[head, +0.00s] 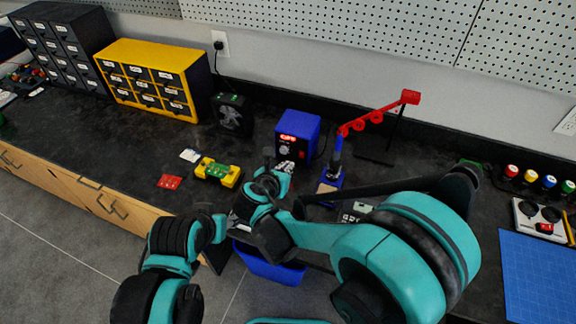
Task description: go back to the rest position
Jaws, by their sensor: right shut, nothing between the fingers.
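My right arm comes in from the right, and its gripper (269,160) points away over the black workbench (110,150), in front of the blue power supply. Its fingers are small and dark here; they look closed, with nothing held. My left arm reaches in from the bottom left and bends near the bench's front edge. Its far end is close to my right forearm in the picture, and I cannot make out its gripper.
The blue power supply (297,136), a soldering iron stand (331,184), a yellow-ended green board (218,172) and a red board (170,182) are near the right gripper. A blue bin (268,266) is below the edge. A blue mat (541,275) lies right; drawer cabinets (150,75) stand back left.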

